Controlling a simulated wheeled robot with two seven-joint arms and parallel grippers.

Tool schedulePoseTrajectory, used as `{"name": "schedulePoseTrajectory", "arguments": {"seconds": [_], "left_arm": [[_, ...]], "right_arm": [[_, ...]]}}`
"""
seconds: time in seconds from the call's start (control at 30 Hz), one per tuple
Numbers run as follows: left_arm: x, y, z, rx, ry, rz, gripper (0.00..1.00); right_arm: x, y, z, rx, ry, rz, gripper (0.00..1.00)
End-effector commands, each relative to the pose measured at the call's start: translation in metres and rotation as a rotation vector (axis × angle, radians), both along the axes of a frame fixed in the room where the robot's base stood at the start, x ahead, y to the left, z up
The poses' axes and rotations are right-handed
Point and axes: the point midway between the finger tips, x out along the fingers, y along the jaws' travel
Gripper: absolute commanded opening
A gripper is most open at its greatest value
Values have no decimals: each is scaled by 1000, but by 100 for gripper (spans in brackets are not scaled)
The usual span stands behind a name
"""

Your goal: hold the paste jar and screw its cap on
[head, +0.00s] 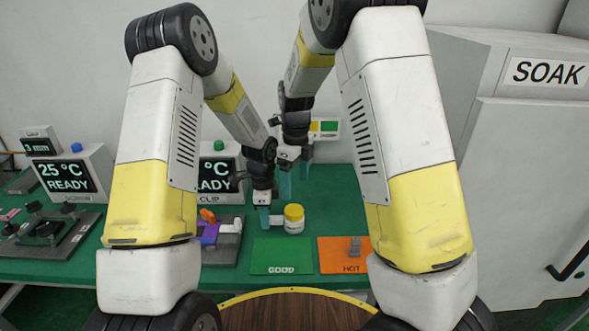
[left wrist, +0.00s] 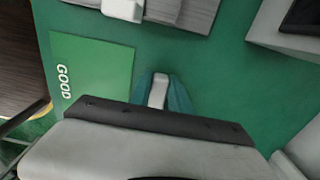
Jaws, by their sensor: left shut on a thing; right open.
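The white paste jar (head: 294,227) stands on the green table behind the green GOOD mat. Its yellow cap (head: 294,211) sits on top; I cannot tell how tightly. My left gripper (head: 265,219) is low at the jar's left side, shut on a white handle-like bar that reaches to the jar. In the left wrist view this white bar (left wrist: 157,92) shows between the teal fingers (left wrist: 159,98); the jar's body and cap are hidden there. My right gripper (head: 295,178) is open and empty, above the jar and apart from the cap.
The green GOOD mat (head: 282,257) and the orange HOT mat (head: 342,256) lie in front. A grey fixture (head: 222,250) with purple and orange parts stands left. Display boxes (head: 70,174) line the back left. The SOAK cabinet (head: 520,180) stands right.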

Motion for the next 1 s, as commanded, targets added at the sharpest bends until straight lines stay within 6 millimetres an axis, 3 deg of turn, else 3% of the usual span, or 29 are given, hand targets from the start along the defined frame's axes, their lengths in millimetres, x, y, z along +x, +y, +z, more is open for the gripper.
{"name": "schedulePoseTrajectory", "arguments": {"seconds": [0.3, 0.5, 0.93, 1.0], "left_arm": [[0, 0, 0, 0, 0, 0, 0], [0, 0, 0, 0, 0, 0, 0], [0, 0, 0, 0, 0, 0, 0], [0, 0, 0, 0, 0, 0, 0]], "right_arm": [[-1, -1, -62, -2, 3, 0, 80], [0, -1, -87, -1, 2, -1, 80], [0, 0, -96, 0, 0, 0, 80], [0, 0, -95, 0, 0, 0, 66]]}}
